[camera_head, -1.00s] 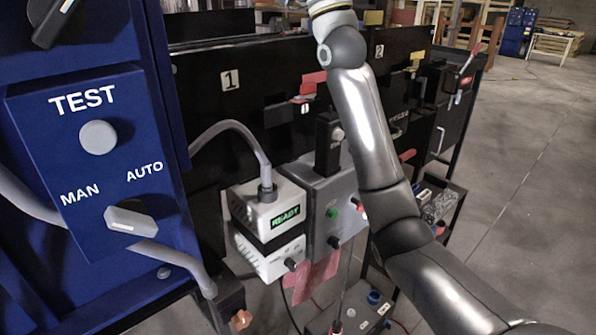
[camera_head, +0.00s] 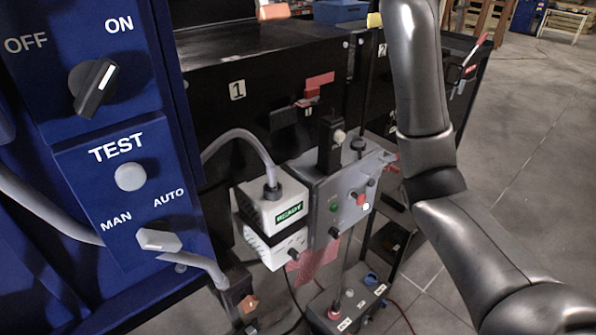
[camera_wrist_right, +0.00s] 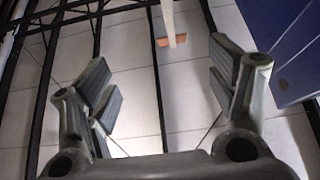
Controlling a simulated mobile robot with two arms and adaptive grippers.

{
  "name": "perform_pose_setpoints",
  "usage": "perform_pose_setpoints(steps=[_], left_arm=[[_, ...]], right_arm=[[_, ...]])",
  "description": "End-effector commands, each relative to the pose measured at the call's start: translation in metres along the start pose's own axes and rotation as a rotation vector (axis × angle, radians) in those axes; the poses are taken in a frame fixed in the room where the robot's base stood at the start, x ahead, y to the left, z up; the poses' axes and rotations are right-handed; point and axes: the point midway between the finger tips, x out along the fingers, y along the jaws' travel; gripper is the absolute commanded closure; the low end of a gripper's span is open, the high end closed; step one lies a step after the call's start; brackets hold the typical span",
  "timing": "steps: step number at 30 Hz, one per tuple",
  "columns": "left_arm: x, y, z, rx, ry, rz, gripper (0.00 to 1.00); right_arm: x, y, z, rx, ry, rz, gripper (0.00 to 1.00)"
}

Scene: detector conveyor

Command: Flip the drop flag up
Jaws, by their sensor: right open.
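My right arm crosses the right side of the head view, and its gripper is out of that view. In the right wrist view my right gripper (camera_wrist_right: 168,88) is open, its two fingers wide apart with nothing between them. Beyond the fingers, a pale bar with an orange-red end piece (camera_wrist_right: 172,40) hangs at the top. A red flag-like plate (camera_head: 319,81) stands up from a black bracket on the black panel marked 1. I cannot tell which of these red parts is the drop flag. My left gripper is not in view.
A blue panel (camera_head: 178,215) with ON, TEST and AUTO controls fills the left. A white READY box (camera_head: 282,190) and a grey control box (camera_head: 328,185) hang in front of the black panel (camera_head: 215,110). Open floor (camera_head: 540,200) lies at the right.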

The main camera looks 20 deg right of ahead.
Motion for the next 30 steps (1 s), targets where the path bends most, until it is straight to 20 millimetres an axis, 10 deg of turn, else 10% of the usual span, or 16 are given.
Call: perform_pose_setpoints(steps=[30], left_arm=[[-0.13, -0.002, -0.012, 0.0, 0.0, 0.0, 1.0]], right_arm=[[0.069, 0.0, -0.022, 0.001, -0.485, 0.0, 0.21]])
